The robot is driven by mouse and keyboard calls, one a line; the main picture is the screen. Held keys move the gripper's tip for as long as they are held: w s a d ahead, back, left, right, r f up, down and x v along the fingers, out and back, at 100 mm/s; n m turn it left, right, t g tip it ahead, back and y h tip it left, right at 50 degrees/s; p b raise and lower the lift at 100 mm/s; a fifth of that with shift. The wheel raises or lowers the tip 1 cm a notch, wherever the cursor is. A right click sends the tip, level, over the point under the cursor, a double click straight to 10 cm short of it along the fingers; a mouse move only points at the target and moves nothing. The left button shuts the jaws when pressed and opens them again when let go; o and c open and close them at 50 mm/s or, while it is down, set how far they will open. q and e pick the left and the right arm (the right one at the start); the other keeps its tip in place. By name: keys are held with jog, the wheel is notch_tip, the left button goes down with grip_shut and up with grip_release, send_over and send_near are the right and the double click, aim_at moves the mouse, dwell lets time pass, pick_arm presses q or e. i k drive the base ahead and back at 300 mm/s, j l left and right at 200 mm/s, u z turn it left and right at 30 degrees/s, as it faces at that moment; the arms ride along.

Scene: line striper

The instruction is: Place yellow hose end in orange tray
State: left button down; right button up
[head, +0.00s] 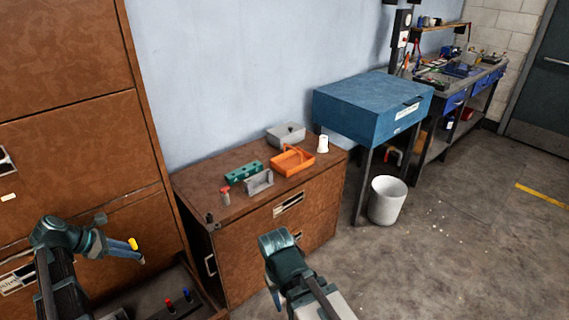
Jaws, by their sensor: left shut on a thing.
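My left gripper (124,247) is at the lower left, in front of the tall brown cabinet. It is shut on a small yellow piece, which looks like the yellow hose end (133,243). The orange tray (292,171) sits on top of the low brown cabinet, to the right of and beyond my left gripper, well apart from it. Its inside is only partly visible. My right arm shows at the bottom middle, in front of the low cabinet. Its gripper (277,298) is mostly hidden behind its own links, so its jaws cannot be made out.
On the low cabinet (222,208) are a green block with holes (244,172), a grey holder (260,182), a small red-topped bottle (224,195), a grey tray (286,134) and a white cup (323,144). A blue cabinet (372,103) and white bin (387,200) stand right.

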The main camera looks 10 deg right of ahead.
aim_at(292, 156)
jog(key=i+l+z, duration=0.35)
jog(key=z, duration=0.15)
jog(key=i+l+z, duration=0.15)
jog(key=i+z, duration=0.35)
jog(key=i+l+u, duration=0.15)
jog(key=i, duration=0.4)
jog(key=i+l+u, duration=0.2)
jog(key=i, duration=0.3)
jog(key=i+l+u, duration=0.15)
jog(key=i, duration=0.35)
jog(key=l, duration=0.1)
